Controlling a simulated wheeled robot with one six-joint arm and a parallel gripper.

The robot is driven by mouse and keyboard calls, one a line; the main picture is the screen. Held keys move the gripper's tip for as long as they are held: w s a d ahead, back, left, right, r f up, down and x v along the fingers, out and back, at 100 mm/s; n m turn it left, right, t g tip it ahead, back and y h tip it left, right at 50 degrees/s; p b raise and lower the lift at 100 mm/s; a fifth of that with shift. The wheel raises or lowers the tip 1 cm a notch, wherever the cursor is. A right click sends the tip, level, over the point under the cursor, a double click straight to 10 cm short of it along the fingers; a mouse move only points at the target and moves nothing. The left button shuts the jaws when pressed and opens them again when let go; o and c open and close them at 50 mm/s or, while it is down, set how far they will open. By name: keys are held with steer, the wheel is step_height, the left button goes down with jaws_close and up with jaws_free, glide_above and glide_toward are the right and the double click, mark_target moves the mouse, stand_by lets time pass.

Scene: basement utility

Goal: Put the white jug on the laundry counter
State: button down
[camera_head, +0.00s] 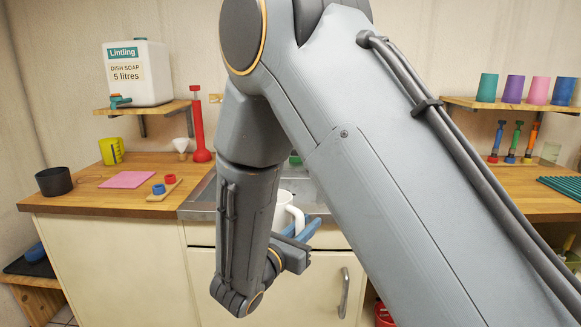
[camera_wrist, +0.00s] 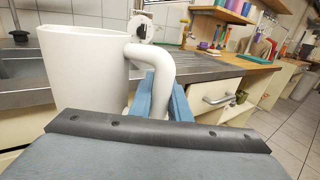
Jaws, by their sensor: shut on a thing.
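The white jug (camera_wrist: 84,75) fills the left of the wrist view, upright, with its curved handle (camera_wrist: 158,62) to the right. My gripper (camera_wrist: 163,98) is shut on the lower part of that handle with its blue fingers. In the head view the jug (camera_head: 287,208) shows only in part behind my arm, in front of the sink cabinet, and my gripper (camera_head: 308,232) is at its handle. The wooden laundry counter (camera_head: 85,198) is at the left in the head view, beside the steel sink.
On the left counter are a dark pot (camera_head: 54,181), a yellow measuring cup (camera_head: 111,151), a pink cloth (camera_head: 127,179) and a small board with blue and red rings (camera_head: 164,188). A red plunger-like tool (camera_head: 199,130) stands behind. The counter's front left is clear.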

steer(key=s+d+f, duration=0.2)
steer(key=d+f, duration=0.5)
steer(key=f, duration=0.4)
steer(key=s+d+f+y, duration=0.1)
steer(key=s+d+f, duration=0.2)
steer(key=d+f, duration=0.5)
steer(key=shift+d+f+n+t, duration=0.15)
steer(key=shift+f+n+t, duration=0.25)
steer(key=shift+f, duration=1.05)
